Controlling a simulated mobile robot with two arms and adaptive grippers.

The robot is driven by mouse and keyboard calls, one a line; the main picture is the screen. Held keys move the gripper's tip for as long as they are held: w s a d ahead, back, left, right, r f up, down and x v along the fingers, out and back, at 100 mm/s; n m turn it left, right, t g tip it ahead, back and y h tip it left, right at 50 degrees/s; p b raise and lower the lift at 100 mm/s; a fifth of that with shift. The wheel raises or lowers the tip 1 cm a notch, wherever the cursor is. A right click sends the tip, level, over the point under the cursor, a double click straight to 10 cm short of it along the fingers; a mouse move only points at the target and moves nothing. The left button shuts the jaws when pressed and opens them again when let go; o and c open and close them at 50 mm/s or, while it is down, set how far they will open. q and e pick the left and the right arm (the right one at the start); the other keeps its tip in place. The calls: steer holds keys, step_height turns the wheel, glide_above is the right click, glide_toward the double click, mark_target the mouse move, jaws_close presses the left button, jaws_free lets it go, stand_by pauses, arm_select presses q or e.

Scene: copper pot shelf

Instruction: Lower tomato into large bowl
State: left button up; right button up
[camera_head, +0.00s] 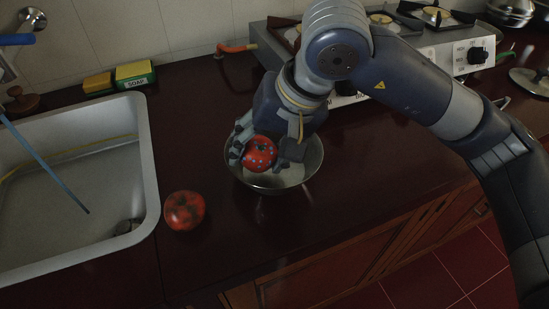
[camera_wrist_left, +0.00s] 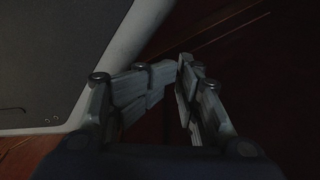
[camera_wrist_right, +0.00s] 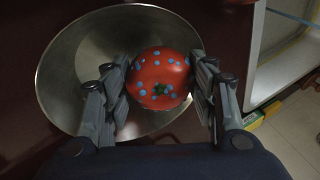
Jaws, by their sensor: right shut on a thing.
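A red tomato with blue dots (camera_head: 260,152) is between the fingers of my right gripper (camera_head: 268,155), which is shut on it. The tomato is over the inside of the large metal bowl (camera_head: 313,165). In the right wrist view, the dotted tomato (camera_wrist_right: 160,75) sits between both fingers (camera_wrist_right: 163,88), with the bowl (camera_wrist_right: 60,85) behind it. I cannot tell whether it touches the bowl. A second red tomato (camera_head: 184,210) lies on the counter beside the sink. My left gripper shows only in the left wrist view (camera_wrist_left: 178,68), with its fingertips together and nothing between them.
The sink (camera_head: 150,170) is on the left, with a sponge (camera_head: 134,74) and another yellow block (camera_head: 97,83) behind it. A stove (camera_head: 470,50) stands at the back right. The dark counter (camera_head: 340,215) is clear around the bowl's front.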

arm_select(q)
steer(key=shift+w+d+r, duration=0.15)
steer(key=shift+w+r, duration=0.2)
stand_by(0.4)
arm_select(e)
steer(key=o, duration=1.2)
